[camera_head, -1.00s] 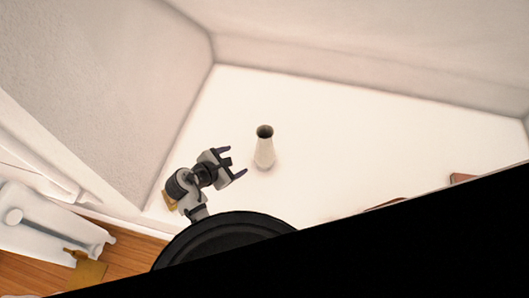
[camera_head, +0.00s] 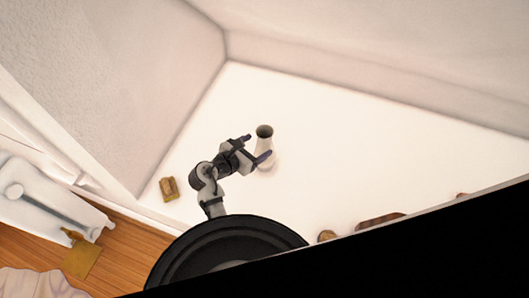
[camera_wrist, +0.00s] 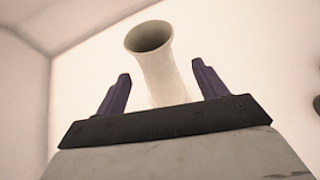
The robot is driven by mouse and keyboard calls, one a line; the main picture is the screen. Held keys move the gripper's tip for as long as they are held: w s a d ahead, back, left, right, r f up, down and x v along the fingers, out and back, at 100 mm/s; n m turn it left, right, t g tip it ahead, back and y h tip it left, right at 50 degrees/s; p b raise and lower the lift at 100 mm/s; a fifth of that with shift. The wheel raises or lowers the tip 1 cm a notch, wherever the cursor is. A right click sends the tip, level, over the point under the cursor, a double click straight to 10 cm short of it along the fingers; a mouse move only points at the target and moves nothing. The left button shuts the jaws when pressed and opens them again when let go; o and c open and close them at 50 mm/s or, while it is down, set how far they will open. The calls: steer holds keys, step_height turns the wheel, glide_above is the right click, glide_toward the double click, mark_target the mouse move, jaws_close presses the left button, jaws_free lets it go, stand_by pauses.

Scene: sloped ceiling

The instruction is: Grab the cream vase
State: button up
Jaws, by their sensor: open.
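The cream vase (camera_head: 264,141) stands upright on the white surface, with a dark round mouth at its top. My gripper (camera_head: 258,149) is open right at the vase, and its near finger covers part of the vase's lower body. In the wrist view, the vase (camera_wrist: 163,68) rises between the two purple-grey fingers of my gripper (camera_wrist: 160,90), with a gap on each side. Its base is hidden behind the gripper's dark crossbar.
The white surface (camera_head: 330,140) around the vase is mostly clear. Walls (camera_head: 380,65) bound it at the back and left. A small brown-gold object (camera_head: 168,188) lies left of my arm. Brown items (camera_head: 380,220) sit at the front right, partly cut off by a black area.

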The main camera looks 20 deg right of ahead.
steer(key=x, duration=0.7)
steer(key=shift+w+f, duration=0.25)
steer(key=shift+f, duration=0.05)
steer(key=shift+r, duration=0.1)
jaws_close()
